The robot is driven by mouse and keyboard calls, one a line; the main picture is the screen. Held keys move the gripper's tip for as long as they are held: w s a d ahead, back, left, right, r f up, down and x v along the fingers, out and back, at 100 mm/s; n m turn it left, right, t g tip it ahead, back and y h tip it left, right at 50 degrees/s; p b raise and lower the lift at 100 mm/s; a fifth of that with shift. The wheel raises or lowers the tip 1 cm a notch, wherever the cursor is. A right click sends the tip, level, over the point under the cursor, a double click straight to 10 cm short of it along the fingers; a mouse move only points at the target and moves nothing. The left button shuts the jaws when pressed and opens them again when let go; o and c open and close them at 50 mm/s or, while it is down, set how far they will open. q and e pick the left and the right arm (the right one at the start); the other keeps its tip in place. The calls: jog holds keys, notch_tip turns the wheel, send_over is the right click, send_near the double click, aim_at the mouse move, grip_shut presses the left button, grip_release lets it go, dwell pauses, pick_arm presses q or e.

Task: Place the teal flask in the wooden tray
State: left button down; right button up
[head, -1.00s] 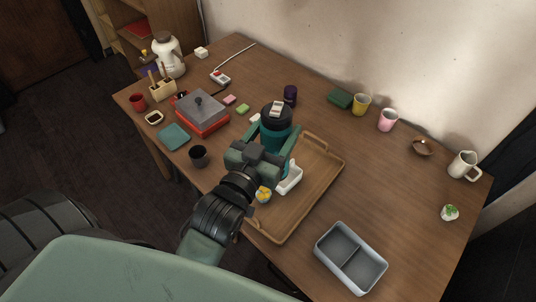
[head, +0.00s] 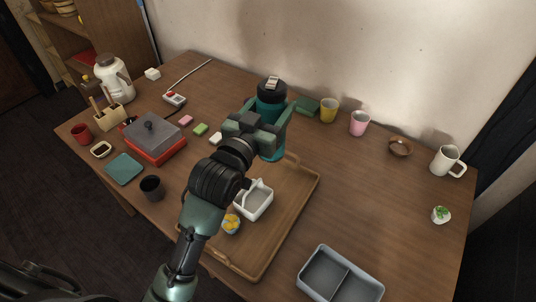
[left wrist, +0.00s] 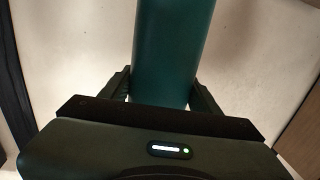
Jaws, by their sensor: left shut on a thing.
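The teal flask (head: 270,97) with a black lid is upright in my left gripper (head: 268,112). The fingers close on its two sides; the left wrist view shows the teal flask body (left wrist: 173,50) between them. The flask's base shows below the hand, near the far end of the wooden tray (head: 284,218), and looks raised above the surface. The wooden tray lies on the table and holds a white basket (head: 254,203) and a small yellow-patterned item (head: 231,224). My forearm hides part of the tray's left side. My right gripper is out of view.
A green block (head: 306,105), yellow cup (head: 329,110) and pink cup (head: 360,123) stand behind. A red-based box (head: 154,139) and dark cup (head: 151,188) are at left. The tray's right half is bare.

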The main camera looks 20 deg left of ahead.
pick_arm(q)
notch_tip(320, 180, down, 8)
jog(key=shift+r+b, duration=0.25)
jog(key=shift+b, duration=0.1)
notch_tip(320, 180, down, 5)
jog(key=shift+r, duration=0.15)
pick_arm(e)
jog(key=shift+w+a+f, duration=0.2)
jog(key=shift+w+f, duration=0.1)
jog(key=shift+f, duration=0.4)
pick_arm(q)
jog(key=shift+f+b, duration=0.25)
jog(key=shift+b, duration=0.05)
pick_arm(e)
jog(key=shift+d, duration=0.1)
pick_arm(q)
jog(key=shift+c, duration=1.8)
grip_release()
jog(key=shift+f, duration=0.1)
